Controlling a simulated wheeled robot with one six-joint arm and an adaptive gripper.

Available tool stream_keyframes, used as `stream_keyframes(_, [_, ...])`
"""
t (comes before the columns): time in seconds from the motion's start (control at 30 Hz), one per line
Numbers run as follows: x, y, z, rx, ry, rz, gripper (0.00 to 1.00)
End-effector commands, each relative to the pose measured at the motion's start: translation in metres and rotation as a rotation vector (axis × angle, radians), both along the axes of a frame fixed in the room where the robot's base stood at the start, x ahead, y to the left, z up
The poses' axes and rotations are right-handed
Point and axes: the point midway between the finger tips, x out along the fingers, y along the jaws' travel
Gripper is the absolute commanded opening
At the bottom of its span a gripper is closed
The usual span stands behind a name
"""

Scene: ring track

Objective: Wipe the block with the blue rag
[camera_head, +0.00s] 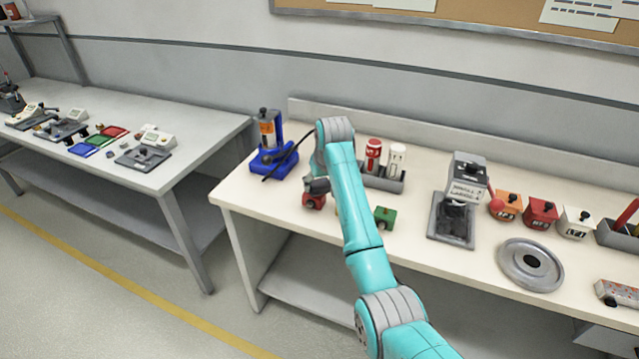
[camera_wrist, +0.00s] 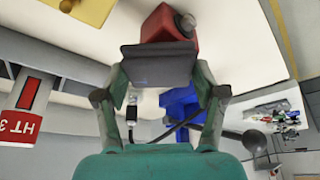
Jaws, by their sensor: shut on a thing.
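My gripper (camera_wrist: 158,82) is shut on a dark blue-grey flat piece (camera_wrist: 158,64), which spans both fingers in the wrist view. It may be the blue rag; its colour is too dark to be sure. A red block (camera_wrist: 168,24) with a round grey knob lies just beyond the piece, touching or very close. In the head view the red block (camera_head: 313,201) is on the right table, below my dark gripper (camera_head: 317,186). A green block (camera_head: 385,217) stands to the right of my arm. A yellow block (camera_wrist: 88,10) shows at the wrist view's top left, mostly hidden by my arm in the head view.
A blue stand with a bottle (camera_head: 267,140) is at the table's back left. A grey rack (camera_head: 384,181) holds a red and a white can behind my arm. A grey machine (camera_head: 460,200) and round plate (camera_head: 531,263) stand right. The front left table corner is clear.

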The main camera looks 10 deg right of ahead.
Motion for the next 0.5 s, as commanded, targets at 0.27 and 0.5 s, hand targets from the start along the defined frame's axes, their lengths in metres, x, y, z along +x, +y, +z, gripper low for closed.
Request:
stream_keyframes(0.27, [0.006, 0.002, 0.035, 0.0, -0.004, 0.0, 0.32])
stream_keyframes(0.5, [0.009, 0.003, 0.057, 0.0, -0.004, 0.0, 0.32])
